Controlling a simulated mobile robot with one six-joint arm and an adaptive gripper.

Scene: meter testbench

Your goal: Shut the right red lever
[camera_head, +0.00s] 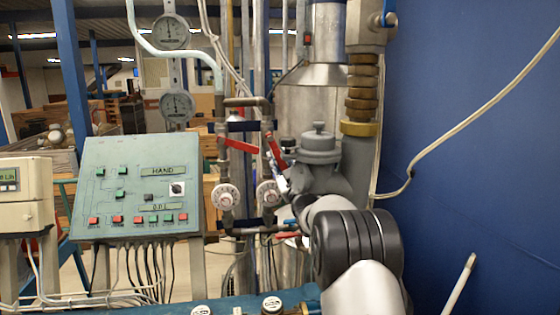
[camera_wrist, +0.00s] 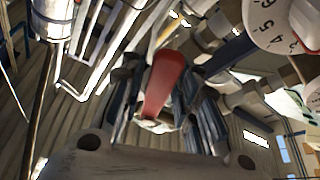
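The right red lever (camera_head: 276,149) sits on the right pipe of the pair in the head view and slants steeply down to the right. My gripper (camera_head: 282,180) is just below its lower end, partly hidden by my arm. In the wrist view the red lever (camera_wrist: 165,82) lies between the two dark fingers of my gripper (camera_wrist: 165,95), its narrower end toward the palm. The fingers stand apart on either side of it; I cannot tell whether one touches it. The left red lever (camera_head: 237,143) is closer to level on the left pipe.
White dials (camera_head: 226,196) (camera_head: 268,193) sit lower on the two pipes; one dial (camera_wrist: 285,22) shows close by in the wrist view. A grey meter body (camera_head: 320,160) stands right of the levers. A green control panel (camera_head: 140,190) is at left, a blue wall (camera_head: 470,130) at right.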

